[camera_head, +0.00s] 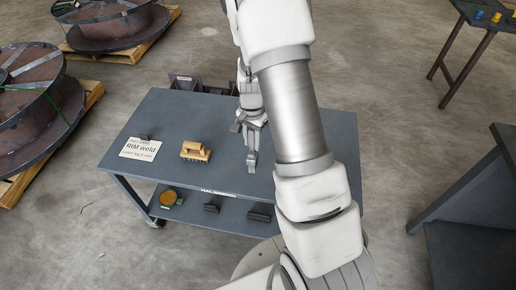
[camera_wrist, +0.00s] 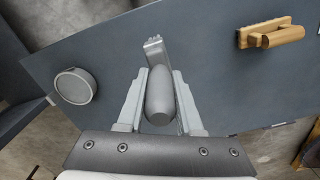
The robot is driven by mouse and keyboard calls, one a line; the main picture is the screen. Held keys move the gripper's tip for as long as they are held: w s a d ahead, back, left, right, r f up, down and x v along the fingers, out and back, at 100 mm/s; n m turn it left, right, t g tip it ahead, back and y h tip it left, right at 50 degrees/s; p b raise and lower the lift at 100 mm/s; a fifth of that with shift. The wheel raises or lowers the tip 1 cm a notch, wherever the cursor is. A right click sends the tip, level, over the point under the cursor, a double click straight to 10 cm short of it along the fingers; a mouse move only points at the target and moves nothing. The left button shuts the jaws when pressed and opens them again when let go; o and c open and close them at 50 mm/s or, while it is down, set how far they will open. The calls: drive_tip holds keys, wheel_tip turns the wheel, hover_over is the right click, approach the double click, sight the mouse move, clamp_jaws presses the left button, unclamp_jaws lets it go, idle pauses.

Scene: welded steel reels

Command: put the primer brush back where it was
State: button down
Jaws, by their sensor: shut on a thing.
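In the head view my gripper (camera_head: 251,150) is over the middle of the blue-grey bench (camera_head: 165,115); I cannot tell whether the tool touches the top.
A round grey tin (camera_wrist: 75,87) stands on the bench, hidden by my arm in the head view. A "RIM weld" sign (camera_head: 140,149) is at left. Dark bins (camera_head: 185,83) line the back edge. The lower shelf holds an orange-topped round thing (camera_head: 169,197) and dark blocks.

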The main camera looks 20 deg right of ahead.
drive_tip(key=w+d+f, duration=0.1)
drive_tip(key=d+f, duration=0.1)
drive_tip(key=shift+w+d, duration=0.3)
drive_tip(key=shift+w, duration=0.05)
drive_tip(key=shift+f, duration=1.95)
drive_tip(key=shift+f+b, duration=0.1)
drive_tip(key=shift+b, duration=0.2)
drive_tip(key=c, duration=0.6)
unclamp_jaws()
drive_tip(key=shift+o, duration=0.2)
